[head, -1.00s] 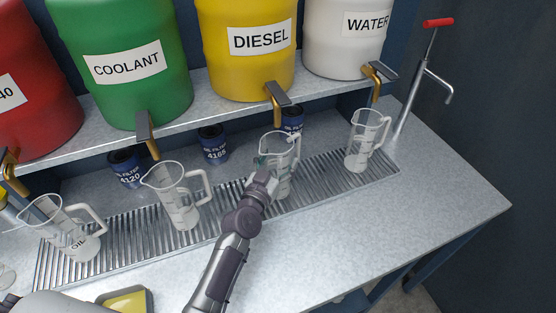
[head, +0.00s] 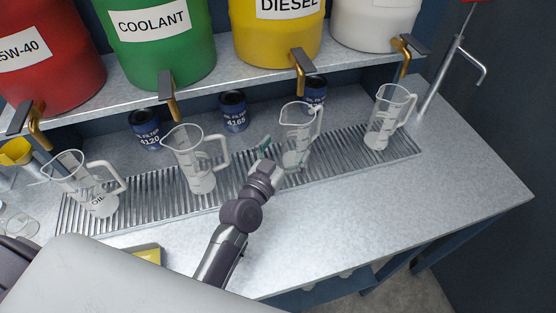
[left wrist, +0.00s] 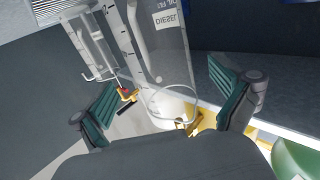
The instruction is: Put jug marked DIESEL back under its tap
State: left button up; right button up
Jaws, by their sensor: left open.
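The clear jug (head: 296,142) marked DIESEL stands upright on the drip grate, below the brass tap (head: 300,70) of the yellow DIESEL drum (head: 278,36). In the left wrist view the jug (left wrist: 158,45) shows its DIESEL label upside down. My left gripper (head: 281,160) is open at the near side of the jug. In the left wrist view its two green fingers (left wrist: 165,98) are spread wide, with the jug beyond and between them; I cannot tell whether either touches it. My right gripper is not in view.
Other clear jugs stand on the grate (head: 240,182): one under COOLANT (head: 196,160), one under the white drum (head: 388,118), one marked OIL (head: 95,190). Blue oil filters (head: 233,112) stand behind. The front right of the bench (head: 420,190) is clear.

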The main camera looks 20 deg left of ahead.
pick_arm(q)
jog(key=s, duration=0.2)
jog(key=s+a, duration=0.1)
jog(key=s, duration=0.2)
jog(key=shift+s+b, duration=0.1)
jog(key=shift+b, duration=0.2)
